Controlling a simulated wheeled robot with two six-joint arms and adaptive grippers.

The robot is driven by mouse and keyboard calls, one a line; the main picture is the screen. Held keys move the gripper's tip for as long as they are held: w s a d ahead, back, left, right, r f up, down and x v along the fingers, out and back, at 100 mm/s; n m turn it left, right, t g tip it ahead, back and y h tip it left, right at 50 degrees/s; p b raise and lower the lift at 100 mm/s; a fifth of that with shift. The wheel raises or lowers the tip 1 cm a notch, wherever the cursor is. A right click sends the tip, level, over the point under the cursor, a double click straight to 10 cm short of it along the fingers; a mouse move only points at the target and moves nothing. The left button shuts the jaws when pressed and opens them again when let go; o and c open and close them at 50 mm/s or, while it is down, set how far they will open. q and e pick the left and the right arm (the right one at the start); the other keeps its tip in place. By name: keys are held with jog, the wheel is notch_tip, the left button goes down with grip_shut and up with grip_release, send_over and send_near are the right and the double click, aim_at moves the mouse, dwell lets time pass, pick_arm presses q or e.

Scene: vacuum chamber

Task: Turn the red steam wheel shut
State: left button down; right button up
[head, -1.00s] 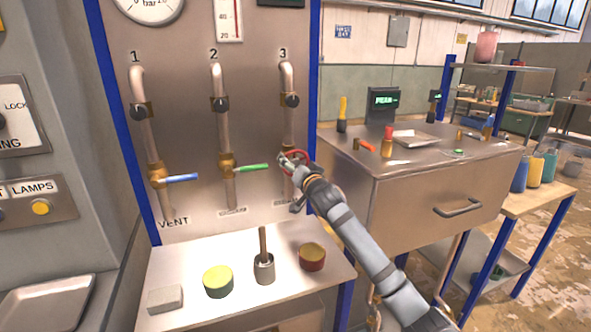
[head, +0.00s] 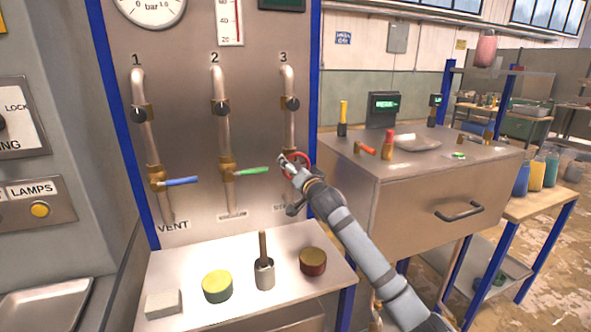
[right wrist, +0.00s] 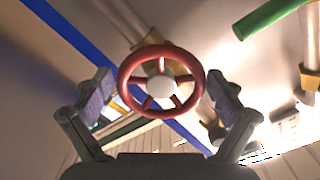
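The red steam wheel (head: 303,161) is on pipe 3, at the right side of the upright panel in the head view. My right gripper (head: 288,161) is at the wheel and covers part of it. In the right wrist view the wheel (right wrist: 161,82) faces the camera, with its pale hub in the middle. The two fingers of my right gripper (right wrist: 162,97) are spread, one on each side of the rim. I cannot tell whether the pads touch the rim. My left gripper is not in view.
Pipe 2 has a green lever (head: 252,171) and pipe 1 a blue lever (head: 181,181). A metal cabinet (head: 415,205) stands close on the right.

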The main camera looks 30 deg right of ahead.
dwell(0.3)
jog(key=v, duration=0.7)
jog(key=shift+s, duration=0.25)
jog(key=shift+a, duration=0.1)
